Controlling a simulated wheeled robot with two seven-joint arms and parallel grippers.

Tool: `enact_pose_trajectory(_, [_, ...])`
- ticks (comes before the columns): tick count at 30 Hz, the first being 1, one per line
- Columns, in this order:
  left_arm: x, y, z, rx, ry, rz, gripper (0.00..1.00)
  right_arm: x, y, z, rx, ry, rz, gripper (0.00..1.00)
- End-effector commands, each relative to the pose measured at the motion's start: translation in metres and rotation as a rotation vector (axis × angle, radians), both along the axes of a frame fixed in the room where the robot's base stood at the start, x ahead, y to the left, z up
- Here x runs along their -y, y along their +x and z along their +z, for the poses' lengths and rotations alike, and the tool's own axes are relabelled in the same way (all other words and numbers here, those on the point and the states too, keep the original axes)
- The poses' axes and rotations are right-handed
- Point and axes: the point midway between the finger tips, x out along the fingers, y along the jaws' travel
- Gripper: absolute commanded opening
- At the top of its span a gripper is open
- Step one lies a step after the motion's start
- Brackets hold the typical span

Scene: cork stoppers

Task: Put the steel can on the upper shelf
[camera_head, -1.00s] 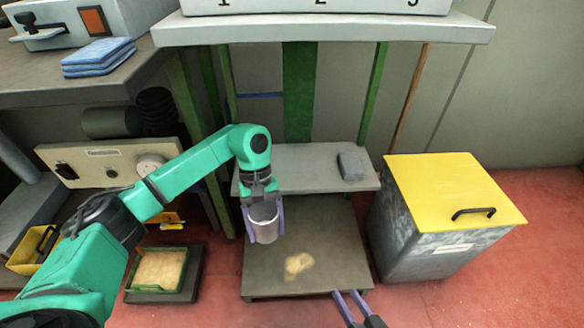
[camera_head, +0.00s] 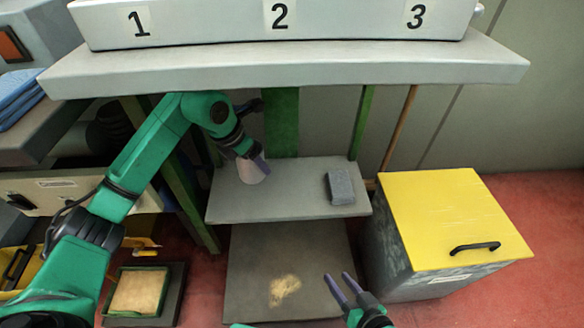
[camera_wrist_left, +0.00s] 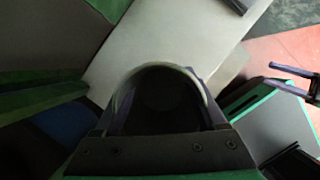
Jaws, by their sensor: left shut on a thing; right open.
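The steel can (camera_head: 250,174) is a pale, open-topped cylinder between the fingers of my left gripper (camera_head: 258,165), over the left part of the grey upper shelf (camera_head: 290,207). It looks tilted in the head view, and I cannot tell whether its base touches the shelf. In the left wrist view the can's round rim and dark inside (camera_wrist_left: 160,88) sit between the fingers, with the pale shelf beyond. My right gripper (camera_head: 336,284) is open and empty above the lower shelf's right front.
A dark grey block (camera_head: 340,188) lies on the upper shelf's right. The lower shelf (camera_head: 245,270) has a tan patch (camera_head: 284,289). A worktop (camera_head: 290,68) with a numbered box (camera_head: 330,22) overhangs behind. A yellow-lidded bin (camera_head: 445,215) stands right. The shelf's middle is clear.

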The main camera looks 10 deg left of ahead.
Motion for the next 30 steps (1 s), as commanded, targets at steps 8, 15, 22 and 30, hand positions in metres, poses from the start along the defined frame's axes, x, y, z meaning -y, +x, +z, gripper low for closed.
enact_pose_trajectory(8, [0.000, 0.000, -0.053, -0.004, -0.001, 0.029, 0.17, -0.006, -0.002, -0.021, 0.057, 0.049, -0.021, 0.50])
enact_pose_trajectory(15, [-0.001, 0.000, -0.093, -0.004, -0.001, 0.028, 0.17, -0.006, -0.002, -0.037, 0.075, 0.066, -0.035, 0.50])
enact_pose_trajectory(22, [-0.001, 0.000, -0.099, -0.002, 0.000, 0.027, 0.17, -0.007, -0.002, -0.037, 0.081, 0.070, -0.039, 0.50])
enact_pose_trajectory(30, [-0.001, 0.000, -0.101, -0.002, 0.000, 0.027, 1.00, -0.007, -0.001, -0.038, 0.083, 0.071, -0.040, 0.50])
